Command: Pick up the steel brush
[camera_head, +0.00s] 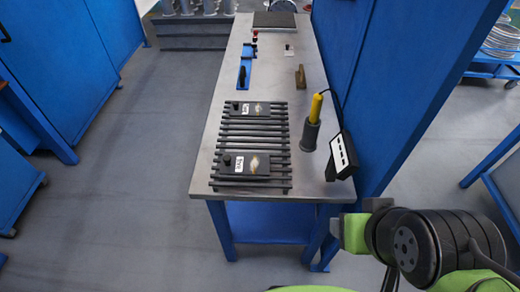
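A small brown, wooden-looking piece (300,77) stands on the right half of the metal-topped workbench (210,150), towards its far end. It looks like the steel brush, but it is too small for me to make out bristles. My arm shows at the lower right, in front of the bench and well away from the brown piece. My gripper's fingers are not in view.
A slatted dark rack (252,145) with two labelled black blocks covers the near left of the bench. A yellow-handled tool in a dark holder (311,135) and a black box (341,156) stand at the near right. Blue panels (400,85) rise along the right side.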

